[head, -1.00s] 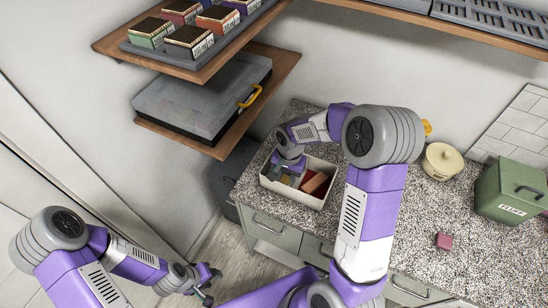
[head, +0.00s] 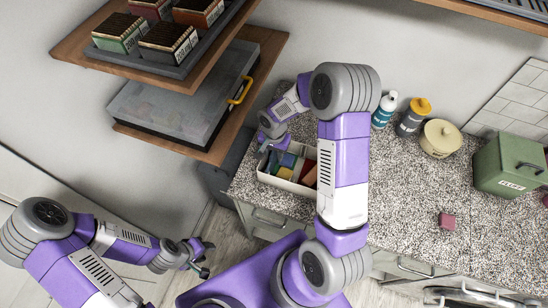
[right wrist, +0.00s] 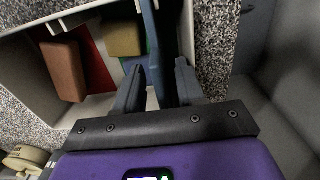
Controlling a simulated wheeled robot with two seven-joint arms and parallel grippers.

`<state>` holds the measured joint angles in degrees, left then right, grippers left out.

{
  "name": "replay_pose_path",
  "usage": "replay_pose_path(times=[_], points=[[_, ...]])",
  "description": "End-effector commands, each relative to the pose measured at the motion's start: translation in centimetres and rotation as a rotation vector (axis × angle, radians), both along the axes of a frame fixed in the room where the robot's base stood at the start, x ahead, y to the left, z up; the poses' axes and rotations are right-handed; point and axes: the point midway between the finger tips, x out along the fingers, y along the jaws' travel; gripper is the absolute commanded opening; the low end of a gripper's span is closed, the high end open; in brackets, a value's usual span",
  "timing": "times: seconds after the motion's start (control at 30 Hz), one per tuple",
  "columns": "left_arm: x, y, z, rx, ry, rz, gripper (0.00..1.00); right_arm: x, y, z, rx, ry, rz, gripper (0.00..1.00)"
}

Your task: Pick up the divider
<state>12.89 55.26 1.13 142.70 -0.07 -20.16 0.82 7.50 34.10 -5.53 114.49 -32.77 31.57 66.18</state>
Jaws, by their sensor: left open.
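The bin (head: 300,186) is a light open box on the speckled counter, holding several coloured blocks. My right gripper (head: 264,151) is at its left end in the head view. In the right wrist view, a thin dark blue-grey panel, which I take to be the divider (right wrist: 161,35), stands between the fingers of my right gripper (right wrist: 160,76). My left gripper (head: 205,262) is open and empty, low on the left, away from the counter.
In the right wrist view, a brown block (right wrist: 62,68) and a tan block (right wrist: 122,38) lie in the bin. Shelves with a clear-lidded case (head: 180,100) hang at the upper left. Bottles (head: 384,110), a lidded pot (head: 440,138) and a green box (head: 508,165) stand right.

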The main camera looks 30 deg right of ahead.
Motion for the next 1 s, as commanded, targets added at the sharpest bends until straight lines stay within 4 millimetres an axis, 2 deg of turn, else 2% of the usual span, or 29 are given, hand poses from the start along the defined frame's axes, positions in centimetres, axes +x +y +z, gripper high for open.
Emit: replay_pose_path(times=[0.2, 0.47, 0.83, 1.0], points=[[0.0, 0.0, 0.0, 0.000, 0.000, 0.000, 0.43, 0.0, 0.0, -0.1, 0.000, -0.001, -0.001, 0.38], [0.0, 0.0, 0.0, 0.000, 0.000, 0.000, 0.43, 0.0, 0.0, 0.0, 0.000, -0.001, 0.000, 0.00], [0.0, 0.0, 0.0, 0.000, 0.000, 0.000, 0.43, 0.1, 0.0, 0.3, 0.000, -0.003, 0.000, 0.00], [0.0, 0.0, -0.1, 0.000, 0.000, 0.000, 0.43, 0.2, 0.0, 2.7, -0.001, -0.008, -0.001, 0.00]])
